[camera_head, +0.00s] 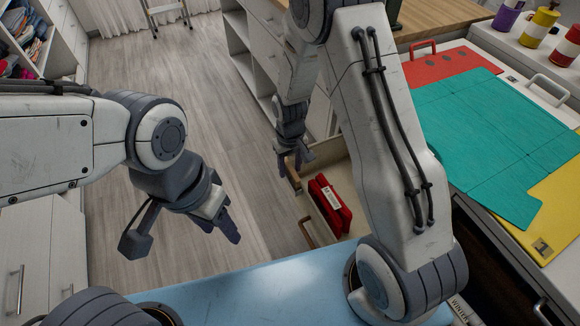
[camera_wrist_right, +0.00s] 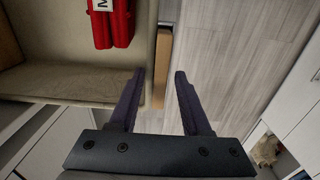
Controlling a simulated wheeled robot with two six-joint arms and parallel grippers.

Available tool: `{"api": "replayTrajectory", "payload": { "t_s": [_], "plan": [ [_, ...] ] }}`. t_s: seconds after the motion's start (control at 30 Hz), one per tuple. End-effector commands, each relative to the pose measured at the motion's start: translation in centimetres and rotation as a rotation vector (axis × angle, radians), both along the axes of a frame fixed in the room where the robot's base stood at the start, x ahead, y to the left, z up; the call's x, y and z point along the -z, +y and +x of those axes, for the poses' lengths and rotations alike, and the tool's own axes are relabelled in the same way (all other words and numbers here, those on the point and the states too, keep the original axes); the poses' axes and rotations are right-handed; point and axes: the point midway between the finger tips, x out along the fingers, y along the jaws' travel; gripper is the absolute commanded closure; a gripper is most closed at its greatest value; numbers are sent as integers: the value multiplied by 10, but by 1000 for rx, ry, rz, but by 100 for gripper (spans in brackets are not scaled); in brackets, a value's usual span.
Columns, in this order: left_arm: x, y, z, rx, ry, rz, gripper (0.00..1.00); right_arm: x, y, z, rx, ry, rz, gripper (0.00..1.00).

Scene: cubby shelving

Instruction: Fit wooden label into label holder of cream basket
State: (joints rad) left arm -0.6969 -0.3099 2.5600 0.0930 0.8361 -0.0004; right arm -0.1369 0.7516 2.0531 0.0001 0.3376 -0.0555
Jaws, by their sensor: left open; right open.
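The cream basket (camera_head: 338,166) shows below my right arm in the head view, partly hidden by it. Its cream wall also shows at the left of the right wrist view (camera_wrist_right: 70,84). A wooden strip (camera_head: 307,232) is at the basket's near outer side; a wooden strip also shows beside the basket wall in the right wrist view (camera_wrist_right: 161,70). I cannot tell whether it is the label or a handle. My right gripper (camera_head: 296,167) is open at the basket's edge, its fingers on either side of the strip in the wrist view. My left gripper (camera_head: 222,234) is open and empty, left of the basket.
Red items (camera_head: 330,203) with a white tag lie in the basket. A light blue surface (camera_head: 270,285) is in front. Teal (camera_head: 490,140), red and yellow pieces cover the counter at right. White shelving (camera_head: 255,55) stands behind. Wooden floor (camera_head: 180,80) is open at left.

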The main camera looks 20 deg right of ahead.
Motion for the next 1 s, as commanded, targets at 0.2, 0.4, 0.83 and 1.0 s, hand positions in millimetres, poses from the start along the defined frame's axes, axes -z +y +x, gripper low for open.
{"api": "replayTrajectory", "payload": {
  "t_s": [0.2, 0.4, 0.83, 1.0],
  "plan": [
    [-9, 0, 0, 0, 0, 0, 50, -41, 0, 2, 0, -7, 1, 52],
    [-16, 0, 0, 0, 0, 0, 50, -84, 0, 1, 0, -6, 1, 52],
    [-21, 0, 0, 0, 0, 0, 50, -137, 16, -13, -37, -8, 6, 52],
    [-20, 0, 0, 0, 0, 0, 50, -179, 56, -65, -146, -22, 24, 52]
  ]
}}
